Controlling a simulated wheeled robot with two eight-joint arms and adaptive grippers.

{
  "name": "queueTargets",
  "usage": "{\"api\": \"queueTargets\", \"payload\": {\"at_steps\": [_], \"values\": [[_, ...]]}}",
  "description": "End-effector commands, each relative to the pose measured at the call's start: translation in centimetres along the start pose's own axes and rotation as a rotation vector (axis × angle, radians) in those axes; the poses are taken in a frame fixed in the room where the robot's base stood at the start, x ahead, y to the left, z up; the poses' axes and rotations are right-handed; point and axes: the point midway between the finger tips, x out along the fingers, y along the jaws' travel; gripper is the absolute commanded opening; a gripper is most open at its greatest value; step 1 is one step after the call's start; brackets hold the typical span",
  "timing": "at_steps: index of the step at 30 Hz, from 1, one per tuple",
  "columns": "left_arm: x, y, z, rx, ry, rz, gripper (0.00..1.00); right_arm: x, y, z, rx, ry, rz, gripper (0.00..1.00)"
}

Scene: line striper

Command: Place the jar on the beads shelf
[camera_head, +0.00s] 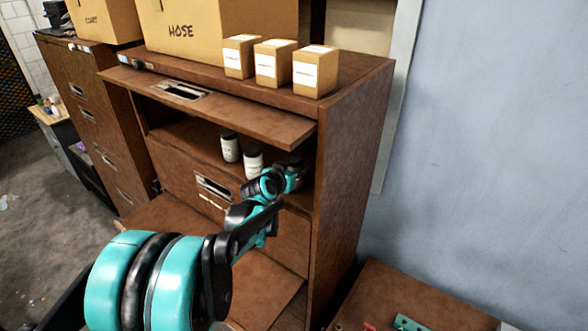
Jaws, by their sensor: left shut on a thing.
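A brown wooden cabinet (351,150) has an open upper shelf compartment (185,134) under a raised flap door. Two jars with black lids and white labels, one farther left (229,146) and one nearer (252,163), stand upright in it. My left arm reaches up from the bottom left, and my left gripper (294,172) is inside the compartment at its right end, right of the two jars. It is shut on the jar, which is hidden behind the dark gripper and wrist. I cannot read the jar labels or see a beads label. My right gripper is out of view.
The raised flap (235,112) juts out just above the gripper, and the cabinet's right side wall stands close beside it. Small labelled boxes (273,62) and a HOSE carton (205,32) stand on top. A lower flap (160,215) hangs open below. A brown table (415,290) is bottom right.

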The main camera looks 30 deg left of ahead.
Motion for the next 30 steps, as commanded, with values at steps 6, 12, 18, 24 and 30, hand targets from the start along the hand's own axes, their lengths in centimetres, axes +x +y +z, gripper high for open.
{"api": "queueTargets", "payload": {"at_steps": [6,12,18,24,30], "values": [[0.0,0.0,0.1,-0.001,0.001,0.000,0.00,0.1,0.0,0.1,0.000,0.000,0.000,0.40],[0.1,0.0,0.4,0.000,-0.001,0.000,0.72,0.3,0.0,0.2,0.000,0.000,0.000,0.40],[0.1,0.0,0.3,0.000,0.000,0.000,0.72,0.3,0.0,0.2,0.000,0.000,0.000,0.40],[-0.1,0.0,-0.1,0.000,0.000,0.000,0.72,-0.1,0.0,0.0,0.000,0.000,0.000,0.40],[-2.8,-0.1,0.1,-0.001,-0.001,-0.001,0.72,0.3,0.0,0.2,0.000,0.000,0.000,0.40]]}}
